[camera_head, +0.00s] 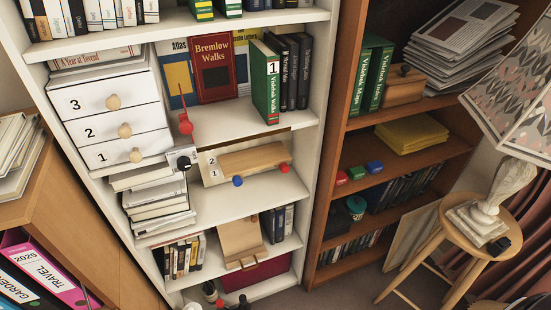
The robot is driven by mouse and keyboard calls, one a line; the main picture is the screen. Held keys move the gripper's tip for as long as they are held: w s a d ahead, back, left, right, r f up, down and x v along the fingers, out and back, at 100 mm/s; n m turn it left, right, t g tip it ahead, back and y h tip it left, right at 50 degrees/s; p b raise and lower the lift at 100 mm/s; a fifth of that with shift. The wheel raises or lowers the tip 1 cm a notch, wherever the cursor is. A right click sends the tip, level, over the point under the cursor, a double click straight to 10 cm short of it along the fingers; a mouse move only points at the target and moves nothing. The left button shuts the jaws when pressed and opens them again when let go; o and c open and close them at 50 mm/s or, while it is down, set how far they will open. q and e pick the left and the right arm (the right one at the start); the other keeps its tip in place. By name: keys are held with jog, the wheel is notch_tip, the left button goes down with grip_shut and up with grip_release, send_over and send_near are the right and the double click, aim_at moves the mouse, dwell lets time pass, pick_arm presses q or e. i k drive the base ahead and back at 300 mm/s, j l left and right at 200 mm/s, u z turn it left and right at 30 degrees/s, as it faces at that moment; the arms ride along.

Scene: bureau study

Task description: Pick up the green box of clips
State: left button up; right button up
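A small green box (356,173) lies on a middle shelf of the brown bookcase (392,160). It sits in a row between a small red box (341,178) on its left and a small blue box (374,167) on its right. The box is too small in the picture to read any label or see clips. Neither of my grippers is in view.
A white bookcase (316,95) with books and white drawers (115,115) stands to the left. A wooden stool (455,237) with a lamp stands at the right.

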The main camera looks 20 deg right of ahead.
aim_at(357, 172)
jog(key=z, duration=1.3)
